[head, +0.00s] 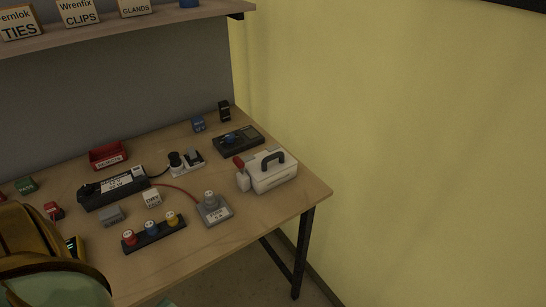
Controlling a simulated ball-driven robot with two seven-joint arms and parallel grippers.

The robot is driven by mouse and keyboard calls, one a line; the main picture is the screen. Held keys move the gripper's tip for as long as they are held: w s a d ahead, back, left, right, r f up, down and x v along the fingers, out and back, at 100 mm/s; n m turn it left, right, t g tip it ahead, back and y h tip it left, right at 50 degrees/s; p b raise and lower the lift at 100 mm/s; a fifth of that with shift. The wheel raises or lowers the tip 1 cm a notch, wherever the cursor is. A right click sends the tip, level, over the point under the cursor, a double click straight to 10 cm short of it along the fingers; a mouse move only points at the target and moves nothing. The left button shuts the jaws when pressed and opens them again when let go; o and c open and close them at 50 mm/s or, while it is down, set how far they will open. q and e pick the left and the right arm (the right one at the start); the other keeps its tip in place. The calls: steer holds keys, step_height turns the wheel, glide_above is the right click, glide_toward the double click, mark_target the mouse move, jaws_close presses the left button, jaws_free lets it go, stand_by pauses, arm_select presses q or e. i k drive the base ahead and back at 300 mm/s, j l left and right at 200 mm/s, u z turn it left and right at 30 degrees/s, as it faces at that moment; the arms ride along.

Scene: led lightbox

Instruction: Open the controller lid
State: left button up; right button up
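A white box with a black handle on top (272,176) stands at the right end of the workbench. It looks closed and has a red part at its left side. It may be the controller, but I cannot read a label on it. A black box with a white label (118,194) lies left of the middle of the bench, with a cord running from it; I cannot tell whether it has a lid. Neither gripper shows. A yellow-brown and teal arm part of mine fills the lower left corner and hides part of the bench there.
A shelf (120,30) hangs above. The bench's right front corner is clear.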

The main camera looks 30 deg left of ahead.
mark_target(269, 157)
steer(key=i+l, duration=0.2)
steer(key=i+l+u, duration=0.15)
steer(key=u, duration=0.2)
steer(key=i+l+u, duration=0.2)
steer(key=u, duration=0.2)
steer(key=i+l+u, duration=0.2)
steer(key=u, duration=0.15)
